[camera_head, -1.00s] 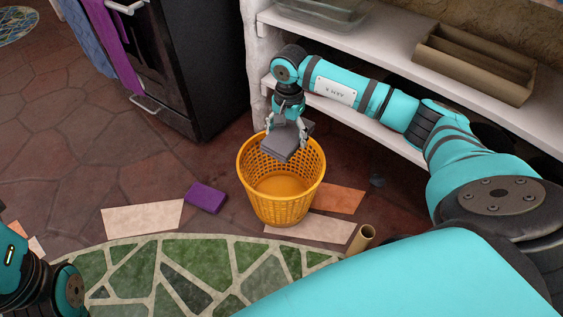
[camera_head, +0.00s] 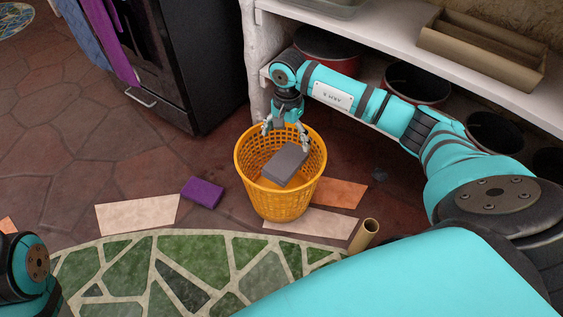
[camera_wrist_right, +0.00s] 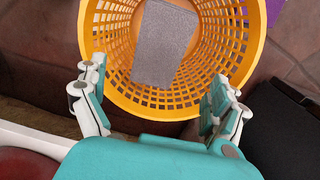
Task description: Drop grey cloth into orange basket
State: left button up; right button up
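The orange basket (camera_head: 256,191) stands on the tiled floor below the white shelf. The grey cloth (camera_head: 287,163), folded into a block, is inside the basket, tilted; I cannot tell whether it touches the bottom. In the right wrist view the grey cloth (camera_wrist_right: 165,45) lies within the orange basket (camera_wrist_right: 246,50), clear of my fingers. My right gripper (camera_head: 287,140) is at the basket's rim, fingers spread and empty; the wrist view also shows the open right gripper (camera_wrist_right: 157,108). Of my left arm only a part shows at the lower left; its gripper is out of view.
A purple folded cloth (camera_head: 202,193) and a pale tile (camera_head: 137,214) lie left of the basket. An orange tile (camera_head: 341,192) and a cardboard tube (camera_head: 366,234) lie to its right. The white shelf (camera_head: 390,50) holds a cardboard tray (camera_head: 480,50). A dark oven (camera_head: 185,65) stands at the left.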

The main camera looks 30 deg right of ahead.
notch_tip(320, 180, up, 12)
dwell(0.7)
